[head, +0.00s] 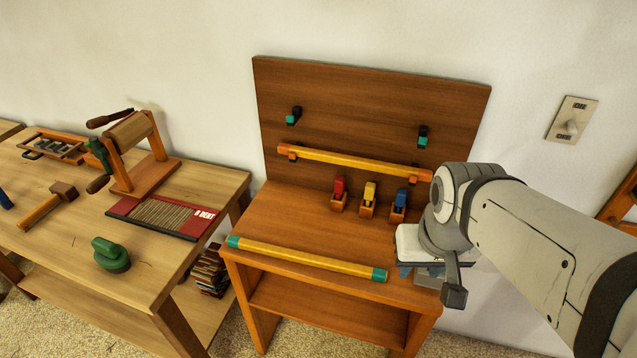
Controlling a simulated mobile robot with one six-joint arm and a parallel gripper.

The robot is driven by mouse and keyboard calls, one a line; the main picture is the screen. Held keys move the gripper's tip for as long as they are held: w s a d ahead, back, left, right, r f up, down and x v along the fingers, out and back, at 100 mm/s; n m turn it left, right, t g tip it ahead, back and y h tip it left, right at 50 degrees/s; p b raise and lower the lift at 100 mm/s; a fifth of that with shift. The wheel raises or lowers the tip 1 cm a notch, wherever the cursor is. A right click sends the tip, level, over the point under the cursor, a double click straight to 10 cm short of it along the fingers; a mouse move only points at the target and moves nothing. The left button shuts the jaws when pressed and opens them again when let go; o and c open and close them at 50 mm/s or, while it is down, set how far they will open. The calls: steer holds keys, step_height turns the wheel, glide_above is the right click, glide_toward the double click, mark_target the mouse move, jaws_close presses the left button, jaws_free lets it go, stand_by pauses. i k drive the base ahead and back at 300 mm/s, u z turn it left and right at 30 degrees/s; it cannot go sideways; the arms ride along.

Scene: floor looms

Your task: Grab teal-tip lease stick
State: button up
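The teal-tip lease stick (305,258), a yellow bar with teal ends, lies along the front of the wooden bench top (290,222). A second yellow stick with orange tips (350,162) rests across the lower pair of pegs on the upright back board. Two teal-marked pegs, left (293,116) and right (422,137), stick out above it and are empty. My gripper (432,278) is at the bench's right end, to the right of the teal-tip stick and apart from it. Its fingers are partly hidden by my wrist, so their opening is unclear.
Small blocks with red (339,193), yellow (368,199) and blue (399,205) tops stand behind the stick. A table (60,235) to the left holds a winder (135,150), a reed (165,215) and a green tool (110,254). Bench space between stick and blocks is clear.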

mark_target(376, 273)
steer(key=z, duration=2.05)
steer(key=k, duration=1.35)
steer(key=u, duration=0.95)
steer(key=i, duration=1)
steer(key=u, duration=0.1)
